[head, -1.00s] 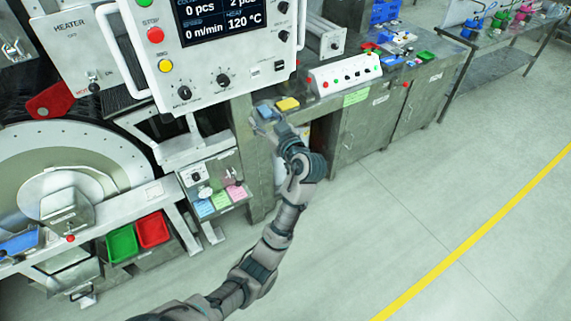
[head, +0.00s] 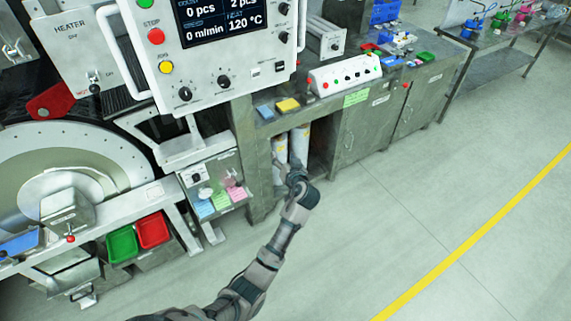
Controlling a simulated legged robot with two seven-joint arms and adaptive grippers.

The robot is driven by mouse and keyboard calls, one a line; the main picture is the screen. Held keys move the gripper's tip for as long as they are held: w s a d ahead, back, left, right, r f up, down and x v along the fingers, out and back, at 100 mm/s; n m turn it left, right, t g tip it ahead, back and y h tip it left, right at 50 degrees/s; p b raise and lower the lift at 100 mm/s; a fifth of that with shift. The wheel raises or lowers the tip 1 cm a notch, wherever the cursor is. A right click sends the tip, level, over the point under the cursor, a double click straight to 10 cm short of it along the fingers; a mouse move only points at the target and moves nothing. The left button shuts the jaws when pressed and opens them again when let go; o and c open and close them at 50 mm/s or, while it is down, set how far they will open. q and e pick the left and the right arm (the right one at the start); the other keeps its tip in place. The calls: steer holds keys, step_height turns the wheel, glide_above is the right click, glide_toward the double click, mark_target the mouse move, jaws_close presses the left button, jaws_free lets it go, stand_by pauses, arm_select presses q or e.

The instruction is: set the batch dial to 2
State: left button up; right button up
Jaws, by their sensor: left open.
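A white control panel (head: 222,80) is at the top with a dark screen (head: 219,18) reading 0 pcs, 2 pcs, 0 m/min and 120 °C. Two black dials sit low on the panel, one at left (head: 185,93) and one at right (head: 223,81). Two more dark knobs are on its right edge, an upper one (head: 284,9) and a lower one (head: 283,36). I cannot read which is the batch dial. My left gripper (head: 279,168) is open and apart from the panel, below it in front of an open cabinet bay. My right gripper is not in view.
A blue block (head: 265,111) and a yellow block (head: 288,104) lie on the bench edge. White cylinders (head: 299,143) stand in the bay behind my gripper. A white button box (head: 345,74) is to the right. The floor at right is clear.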

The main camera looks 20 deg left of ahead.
arm_select(q)
steer(key=shift+d+f+m+h, duration=0.2)
steer(key=shift+f+m+h, duration=0.1)
steer(key=shift+f, duration=1.25)
